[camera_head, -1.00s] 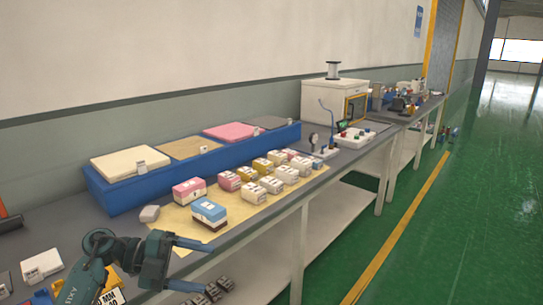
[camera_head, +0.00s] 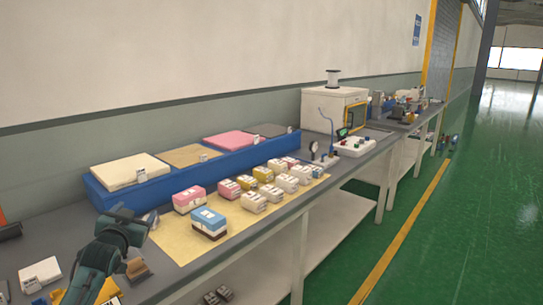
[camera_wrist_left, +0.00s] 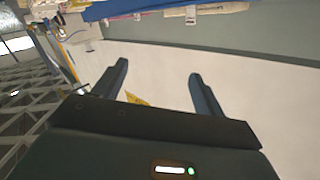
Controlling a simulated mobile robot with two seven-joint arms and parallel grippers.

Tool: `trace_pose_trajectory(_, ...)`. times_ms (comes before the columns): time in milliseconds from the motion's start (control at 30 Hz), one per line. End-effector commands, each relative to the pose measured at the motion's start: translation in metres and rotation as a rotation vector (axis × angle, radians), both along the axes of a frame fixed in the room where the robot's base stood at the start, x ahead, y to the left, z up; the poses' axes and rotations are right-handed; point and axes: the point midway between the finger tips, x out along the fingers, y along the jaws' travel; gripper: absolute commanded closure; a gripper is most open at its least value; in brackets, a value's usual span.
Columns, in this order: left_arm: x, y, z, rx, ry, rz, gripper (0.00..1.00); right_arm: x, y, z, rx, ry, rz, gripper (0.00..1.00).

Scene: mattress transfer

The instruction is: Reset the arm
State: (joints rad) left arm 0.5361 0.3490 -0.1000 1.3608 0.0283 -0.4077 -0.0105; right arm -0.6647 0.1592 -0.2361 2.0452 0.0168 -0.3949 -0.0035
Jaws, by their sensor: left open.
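My left arm (camera_head: 105,255) rises from the bottom left of the head view, in front of the table's near left part. Its fingers cannot be made out there. In the left wrist view my left gripper (camera_wrist_left: 159,70) is open with nothing between its two dark fingers, and they point toward the pale wall. Small mattress-like blocks stand on a tan mat (camera_head: 175,243), among them a blue-topped one (camera_head: 208,222) and a pink-topped one (camera_head: 189,200). The arm is left of these blocks. My right gripper is not in view.
A blue rack (camera_head: 110,198) holding several flat pads stands along the wall behind the mat. A white machine (camera_head: 318,109) and a white control box (camera_head: 355,147) stand farther along the table. Green floor (camera_head: 450,230) is open at the right.

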Motion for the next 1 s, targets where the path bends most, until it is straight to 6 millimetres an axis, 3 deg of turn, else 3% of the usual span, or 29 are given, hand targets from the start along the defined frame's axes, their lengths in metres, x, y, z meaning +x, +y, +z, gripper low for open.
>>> trace_pose_trajectory(33, -0.013, -0.015, -0.028, 0.000, 0.030, -0.025, 0.29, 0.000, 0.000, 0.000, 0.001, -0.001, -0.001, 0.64)
trace_pose_trajectory(167, -0.042, -0.041, -0.075, -0.011, 0.086, -0.067, 0.29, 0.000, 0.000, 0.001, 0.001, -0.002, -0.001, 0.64)
trace_pose_trajectory(367, -0.114, -0.091, -0.155, -0.051, 0.204, -0.146, 0.29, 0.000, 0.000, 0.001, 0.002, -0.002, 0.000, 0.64)
trace_pose_trajectory(500, -0.193, -0.133, -0.210, -0.110, 0.309, -0.206, 0.29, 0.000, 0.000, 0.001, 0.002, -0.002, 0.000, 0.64)
trace_pose_trajectory(600, -0.255, -0.161, -0.237, -0.165, 0.383, -0.240, 0.29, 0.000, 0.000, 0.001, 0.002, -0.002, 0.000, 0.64)
trace_pose_trajectory(700, -0.310, -0.184, -0.251, -0.220, 0.448, -0.262, 0.29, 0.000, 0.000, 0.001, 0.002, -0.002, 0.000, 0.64)
trace_pose_trajectory(800, -0.352, -0.198, -0.256, -0.265, 0.497, -0.272, 0.29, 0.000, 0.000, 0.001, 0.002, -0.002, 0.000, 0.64)
trace_pose_trajectory(900, -0.379, -0.207, -0.257, -0.296, 0.528, -0.276, 0.29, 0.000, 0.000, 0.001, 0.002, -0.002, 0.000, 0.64)
trace_pose_trajectory(1000, -0.391, -0.211, -0.256, -0.311, 0.541, -0.277, 0.29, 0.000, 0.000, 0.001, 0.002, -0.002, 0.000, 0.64)
